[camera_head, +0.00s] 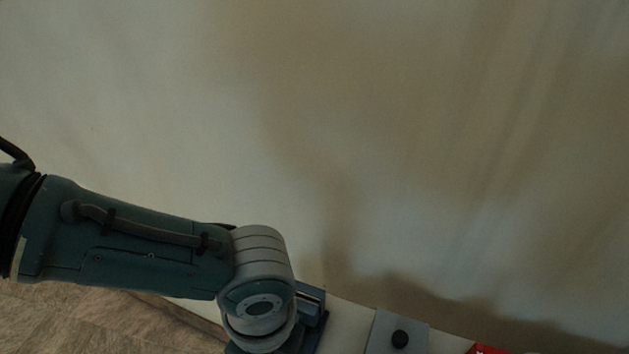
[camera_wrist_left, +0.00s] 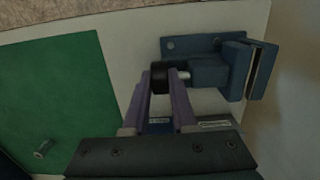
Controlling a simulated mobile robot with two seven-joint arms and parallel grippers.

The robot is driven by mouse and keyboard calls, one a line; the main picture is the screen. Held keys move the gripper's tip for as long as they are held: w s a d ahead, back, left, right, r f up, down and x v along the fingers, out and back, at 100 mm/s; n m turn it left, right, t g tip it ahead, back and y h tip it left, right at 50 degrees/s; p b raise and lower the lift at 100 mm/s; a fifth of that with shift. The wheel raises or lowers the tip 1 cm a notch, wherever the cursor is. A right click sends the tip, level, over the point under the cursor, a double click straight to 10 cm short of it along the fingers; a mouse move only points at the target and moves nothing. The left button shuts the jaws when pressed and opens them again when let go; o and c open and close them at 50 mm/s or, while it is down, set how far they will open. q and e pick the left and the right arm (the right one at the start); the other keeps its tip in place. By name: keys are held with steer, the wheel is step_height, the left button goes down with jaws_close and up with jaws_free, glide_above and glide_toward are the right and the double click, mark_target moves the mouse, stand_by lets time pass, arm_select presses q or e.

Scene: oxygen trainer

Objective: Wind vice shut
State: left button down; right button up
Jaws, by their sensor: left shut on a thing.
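The blue vice (camera_wrist_left: 215,72) is fixed near the edge of a pale surface in the left wrist view. Its jaws (camera_wrist_left: 255,70) are at the right, with a narrow pale strip between them; I cannot tell how wide the gap is. My left gripper (camera_wrist_left: 162,78) has its purple fingers on either side of the vice's black round knob (camera_wrist_left: 163,77) and is shut on it. A short metal shaft joins the knob to the vice body. In the head view the vice (camera_head: 313,308) is mostly hidden behind my left wrist. My right gripper is not in view.
A green panel (camera_wrist_left: 55,95) with a small metal peg (camera_wrist_left: 42,148) lies left in the wrist view. A pale wall (camera_head: 400,130) rises behind.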

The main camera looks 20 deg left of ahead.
arm_select(q)
steer(key=shift+d+f+y+b, duration=0.15)
steer(key=shift+d+y+b, duration=0.15)
steer(key=shift+y+b, duration=0.5)
steer(key=shift+d+f+y+b, duration=0.15)
steer(key=shift+y+b, duration=0.4)
steer(key=shift+y, duration=0.35)
steer(key=shift+y+b, duration=0.9)
steer(key=shift+b, duration=0.25)
steer(key=shift+y+b, duration=0.6)
steer(key=shift+b, duration=0.05)
steer(key=c, duration=0.7)
jaws_free()
steer(key=p+v, duration=0.1)
steer(key=v, duration=0.9)
steer(key=shift+s+p, duration=0.15)
steer(key=shift+p, duration=0.15)
